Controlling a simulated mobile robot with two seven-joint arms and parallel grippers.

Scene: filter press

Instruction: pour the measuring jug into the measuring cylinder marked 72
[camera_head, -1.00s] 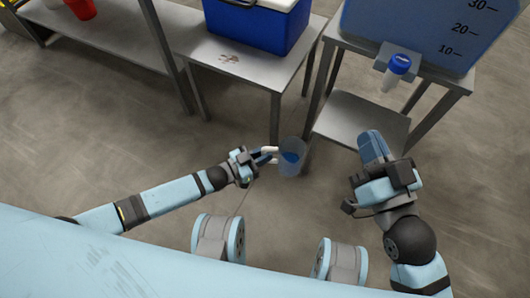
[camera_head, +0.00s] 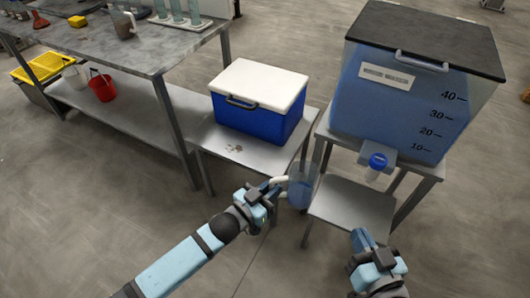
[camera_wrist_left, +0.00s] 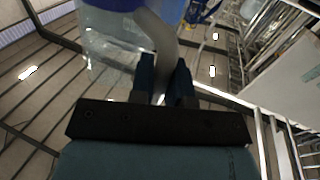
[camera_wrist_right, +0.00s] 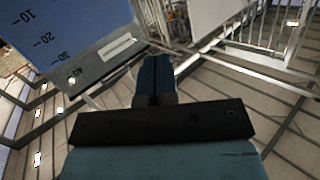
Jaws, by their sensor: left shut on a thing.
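My left gripper (camera_head: 272,190) is shut on the white handle of a clear measuring jug (camera_head: 302,190), which it holds in the air in front of the low stands. The jug looks upright and has blue liquid in it. The jug and handle also show close up in the left wrist view (camera_wrist_left: 112,52). Several clear measuring cylinders (camera_head: 178,12) stand at the top edge of the head view, cut off by the frame; no mark 72 can be read. My right gripper (camera_head: 362,240) is empty, its fingers together, low at right.
The cylinders' white tray (camera_head: 205,28) is on a grey bench (camera_head: 150,50). A blue cool box (camera_head: 255,115) and a large blue tank (camera_head: 385,100) with a tap (camera_head: 377,162) stand right of the bench. Open floor (camera_head: 100,225) lies in front.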

